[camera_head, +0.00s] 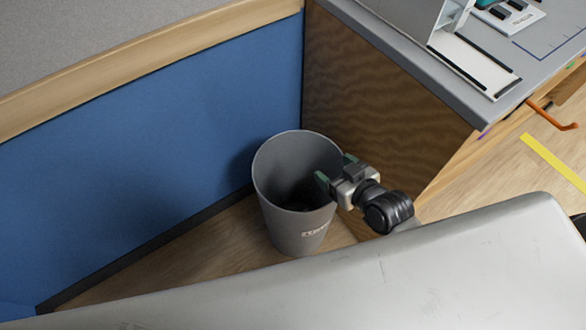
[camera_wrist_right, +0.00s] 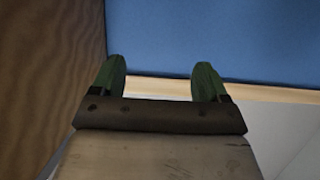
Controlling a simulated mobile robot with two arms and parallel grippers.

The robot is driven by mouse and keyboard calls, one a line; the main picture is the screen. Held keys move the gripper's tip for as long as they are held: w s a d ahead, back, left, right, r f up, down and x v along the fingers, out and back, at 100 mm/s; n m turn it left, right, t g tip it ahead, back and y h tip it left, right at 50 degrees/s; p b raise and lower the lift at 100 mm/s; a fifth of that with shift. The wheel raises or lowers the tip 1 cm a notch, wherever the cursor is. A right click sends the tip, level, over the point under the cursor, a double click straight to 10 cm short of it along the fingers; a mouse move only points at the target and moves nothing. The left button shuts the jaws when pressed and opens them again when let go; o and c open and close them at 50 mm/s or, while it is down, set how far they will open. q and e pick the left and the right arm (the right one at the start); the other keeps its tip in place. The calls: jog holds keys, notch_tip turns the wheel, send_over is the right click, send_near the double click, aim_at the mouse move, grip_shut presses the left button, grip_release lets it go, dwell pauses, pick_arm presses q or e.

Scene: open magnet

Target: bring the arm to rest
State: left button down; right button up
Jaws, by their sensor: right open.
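My right gripper (camera_head: 335,172) is at the right rim of a grey waste bin (camera_head: 290,220) in the head view, with its green fingertips over or beside the rim. I cannot tell whether it touches the bin. In the right wrist view the two green fingers of my right gripper (camera_wrist_right: 159,82) stand apart with nothing between them. The bin stands upright on the floor. Its inside is dark, and I cannot make out what lies at the bottom. My left gripper is not in view.
A blue partition (camera_head: 150,140) with a wooden top rail stands behind and left of the bin. A wood-sided desk (camera_head: 385,100) with a grey top is on the right. An orange hook-like thing (camera_head: 553,117) sticks out at the far right. Wooden floor (camera_head: 190,255) shows left of the bin.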

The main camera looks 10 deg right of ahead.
jog(key=s+d+r+m+g+h, duration=0.15)
jog(key=s+g+h, duration=0.25)
jog(key=s+g, duration=0.8)
jog(key=s+f+t+p, duration=0.1)
jog(key=s+f+p, duration=0.2)
jog(key=f, duration=0.8)
jog(key=s+f+p, duration=0.2)
jog(key=f+p, duration=0.2)
jog(key=f, duration=0.6)
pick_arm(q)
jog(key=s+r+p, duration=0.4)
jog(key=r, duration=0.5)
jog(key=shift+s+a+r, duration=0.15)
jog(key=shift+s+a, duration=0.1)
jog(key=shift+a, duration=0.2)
pick_arm(e)
jog(key=s+d+f, duration=0.1)
jog(key=s+f, duration=0.4)
jog(key=s, duration=0.2)
jog(key=s+d+f, duration=0.2)
jog(key=s+f, duration=0.3)
jog(key=s, duration=0.3)
jog(key=shift+s+g+h, duration=0.25)
jog(key=shift+g+h, duration=0.05)
jog(key=shift+g, duration=0.1)
